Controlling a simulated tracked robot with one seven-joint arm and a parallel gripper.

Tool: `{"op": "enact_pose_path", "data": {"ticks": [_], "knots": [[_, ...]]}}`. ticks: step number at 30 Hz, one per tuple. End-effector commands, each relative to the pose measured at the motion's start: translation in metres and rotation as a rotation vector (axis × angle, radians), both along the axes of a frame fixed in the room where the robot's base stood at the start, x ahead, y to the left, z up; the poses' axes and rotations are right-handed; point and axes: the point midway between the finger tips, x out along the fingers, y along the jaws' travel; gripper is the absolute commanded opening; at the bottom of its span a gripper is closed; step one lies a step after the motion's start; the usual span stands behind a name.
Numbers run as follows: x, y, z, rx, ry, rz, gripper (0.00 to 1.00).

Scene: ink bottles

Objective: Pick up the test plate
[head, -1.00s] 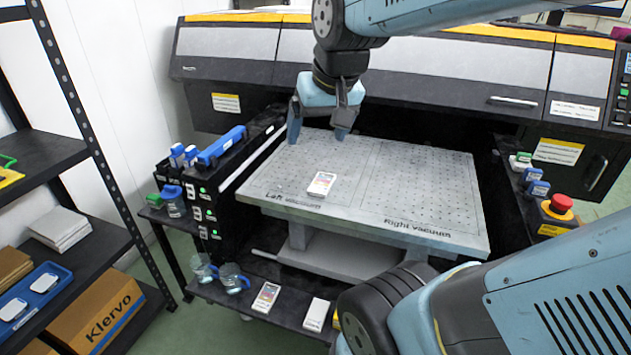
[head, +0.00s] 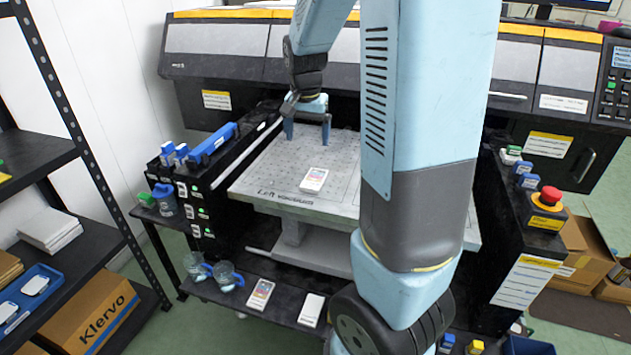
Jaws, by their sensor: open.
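A small white plate with a coloured print (head: 314,180), most likely the test plate, lies flat on the grey perforated bed (head: 262,193) of the printer, near the "Left vacuum" lettering. My gripper (head: 306,138) is open and empty, fingers pointing down, above the bed and behind the plate in the head view. It does not touch the plate. A similar printed plate (head: 261,294) and a plain white one (head: 311,310) lie on the dark lower shelf in front. My arm hides the right part of the bed.
The printer's dark hood (head: 250,50) stands close behind my gripper. A black side unit with a blue bar (head: 212,143) is left of the bed. A red emergency button (head: 550,195) is at right. Clear jugs (head: 226,276) stand on the lower shelf.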

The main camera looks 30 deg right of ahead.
Motion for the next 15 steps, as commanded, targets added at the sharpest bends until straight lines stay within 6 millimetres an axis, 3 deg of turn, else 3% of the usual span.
{"op": "enact_pose_path", "data": {"ticks": [10, 15], "knots": [[0.017, -0.011, -0.027, -0.021, 0.027, -0.061, 0.92], [0.019, -0.014, -0.053, -0.022, 0.028, -0.061, 0.92]]}}
